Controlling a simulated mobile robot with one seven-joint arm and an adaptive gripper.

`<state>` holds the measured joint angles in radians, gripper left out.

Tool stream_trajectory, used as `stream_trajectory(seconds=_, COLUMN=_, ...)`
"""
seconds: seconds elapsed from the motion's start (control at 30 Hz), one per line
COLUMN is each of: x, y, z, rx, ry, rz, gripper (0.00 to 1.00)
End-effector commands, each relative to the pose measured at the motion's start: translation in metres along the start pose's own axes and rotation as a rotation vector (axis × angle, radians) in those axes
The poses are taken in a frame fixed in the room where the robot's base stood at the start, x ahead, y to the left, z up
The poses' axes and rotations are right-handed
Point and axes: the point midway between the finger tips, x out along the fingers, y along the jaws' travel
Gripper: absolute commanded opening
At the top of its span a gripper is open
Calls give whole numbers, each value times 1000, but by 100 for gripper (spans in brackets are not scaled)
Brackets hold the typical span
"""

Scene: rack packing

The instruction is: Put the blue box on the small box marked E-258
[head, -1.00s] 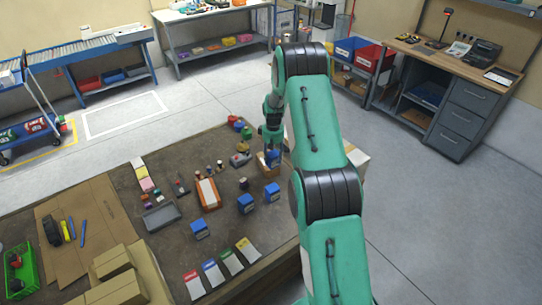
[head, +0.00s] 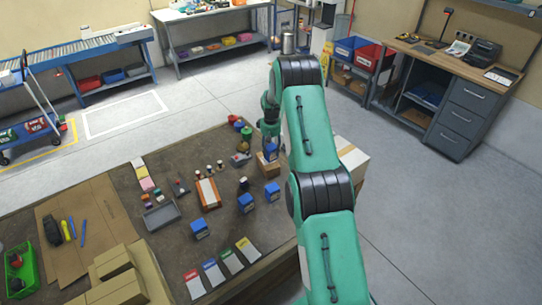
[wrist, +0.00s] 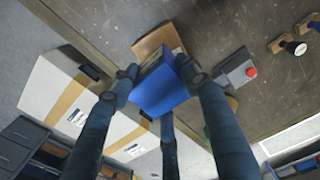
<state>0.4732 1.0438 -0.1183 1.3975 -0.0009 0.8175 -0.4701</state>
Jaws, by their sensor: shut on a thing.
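My gripper (wrist: 158,88) is shut on a blue box (wrist: 162,92), with its fingers around the sides. In the head view my gripper (head: 270,138) and the held blue box (head: 270,153) are at the right far part of the brown table. A small brown cardboard box (wrist: 152,46) shows partly behind the blue box in the wrist view. It also shows just below it in the head view (head: 266,168). The blue box overlaps it in both views; I cannot tell whether they touch. Any marking on the small box is unreadable.
Three other blue boxes (head: 246,203) (head: 272,192) (head: 200,229) stand on the table. A large white carton with tan tape (wrist: 62,88) is beside the table edge. A grey thing with a red knob (wrist: 240,72) lies close by. An orange tray (head: 208,193) is further left.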

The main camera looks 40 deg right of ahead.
Motion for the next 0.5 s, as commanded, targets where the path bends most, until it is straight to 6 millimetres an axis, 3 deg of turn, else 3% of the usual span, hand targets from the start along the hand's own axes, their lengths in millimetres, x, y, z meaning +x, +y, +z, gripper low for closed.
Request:
stream_trajectory(seconds=0.3, x=27, y=0, z=1, rx=0, ry=-1, rz=-1, gripper=15)
stream_trajectory(seconds=0.5, x=33, y=0, z=0, rx=0, ry=0, rz=0, gripper=15)
